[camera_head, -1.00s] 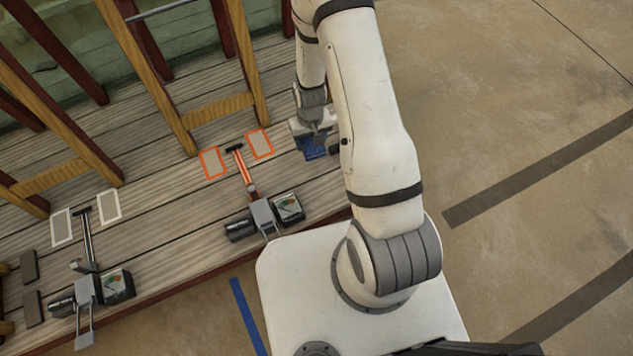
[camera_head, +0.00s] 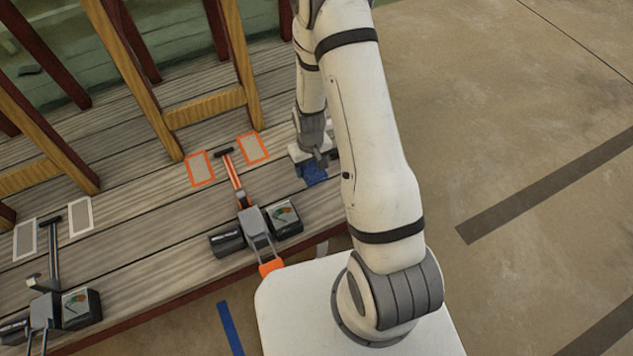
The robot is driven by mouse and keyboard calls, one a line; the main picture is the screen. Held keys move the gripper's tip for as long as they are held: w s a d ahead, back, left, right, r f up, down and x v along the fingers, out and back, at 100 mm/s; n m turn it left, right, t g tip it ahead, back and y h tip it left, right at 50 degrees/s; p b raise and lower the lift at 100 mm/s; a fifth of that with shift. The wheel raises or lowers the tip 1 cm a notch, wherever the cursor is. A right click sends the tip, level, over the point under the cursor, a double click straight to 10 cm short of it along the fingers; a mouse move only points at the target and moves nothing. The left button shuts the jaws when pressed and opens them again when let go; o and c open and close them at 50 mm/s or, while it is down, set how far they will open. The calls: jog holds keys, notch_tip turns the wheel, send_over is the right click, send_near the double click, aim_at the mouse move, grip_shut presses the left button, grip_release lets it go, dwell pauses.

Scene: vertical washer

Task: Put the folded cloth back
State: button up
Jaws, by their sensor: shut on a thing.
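A blue folded cloth (camera_head: 314,174) shows at my gripper (camera_head: 316,162), low over the right part of the wooden deck. My gripper is shut on the cloth. My arm hides part of the gripper and the area to its right. I cannot tell whether the cloth touches the boards.
A device with an orange-striped lever (camera_head: 257,229) and a dial box (camera_head: 283,217) stands left of my gripper, near two orange-framed pads (camera_head: 253,148). A similar grey device (camera_head: 48,300) is at lower left. Wooden posts (camera_head: 140,80) rise behind. Bare floor (camera_head: 500,100) lies right.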

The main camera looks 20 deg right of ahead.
jog(key=shift+f+b, duration=0.95)
jog(key=shift+f, duration=2.6)
jog(key=shift+f, duration=0.25)
jog(key=o, duration=0.9)
jog(key=shift+r, duration=0.1)
jog(key=shift+o, duration=0.2)
